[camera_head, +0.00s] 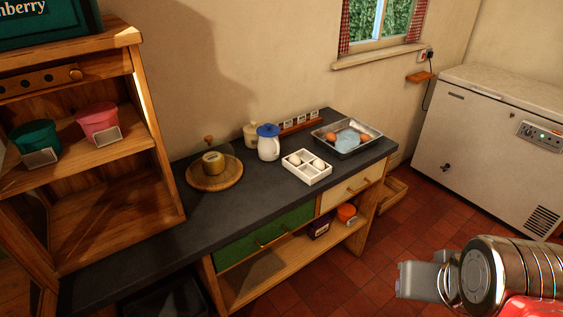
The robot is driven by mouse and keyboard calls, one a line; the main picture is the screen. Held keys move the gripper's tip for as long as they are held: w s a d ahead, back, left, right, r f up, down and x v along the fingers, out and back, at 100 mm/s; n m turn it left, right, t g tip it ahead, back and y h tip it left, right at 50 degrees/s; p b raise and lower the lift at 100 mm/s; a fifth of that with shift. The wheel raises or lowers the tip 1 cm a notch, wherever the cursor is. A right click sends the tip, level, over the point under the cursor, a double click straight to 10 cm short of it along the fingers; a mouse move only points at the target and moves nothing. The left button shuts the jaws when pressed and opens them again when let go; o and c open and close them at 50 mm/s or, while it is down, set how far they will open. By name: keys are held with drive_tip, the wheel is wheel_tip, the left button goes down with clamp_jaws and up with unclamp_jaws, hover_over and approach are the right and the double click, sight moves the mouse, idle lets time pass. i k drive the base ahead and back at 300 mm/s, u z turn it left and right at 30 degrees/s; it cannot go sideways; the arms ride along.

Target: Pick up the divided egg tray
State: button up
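The divided egg tray (319,177) is a small white box with compartments, standing on the dark worktop near its front edge. Pale eggs sit in some of its compartments. My gripper (402,280) is at the lower right, over the red tiled floor, well apart from the tray and nearer the camera. Its grey end points left. I cannot make out the fingers well enough to tell whether they are apart. Nothing is seen held.
Behind the tray stand a white jug with a blue lid (268,146) and a metal pan (372,146) with eggs and a blue cloth. A round wooden board (229,181) carries a tin. Pine shelving (158,150) rises at left; a white chest freezer (485,150) stands right.

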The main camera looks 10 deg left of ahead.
sight(308, 174)
drive_tip(key=u, duration=0.35)
drive_tip(key=i, duration=0.55)
drive_tip(key=u, duration=0.85)
drive_tip(key=i, duration=0.6)
drive_tip(key=u, duration=0.35)
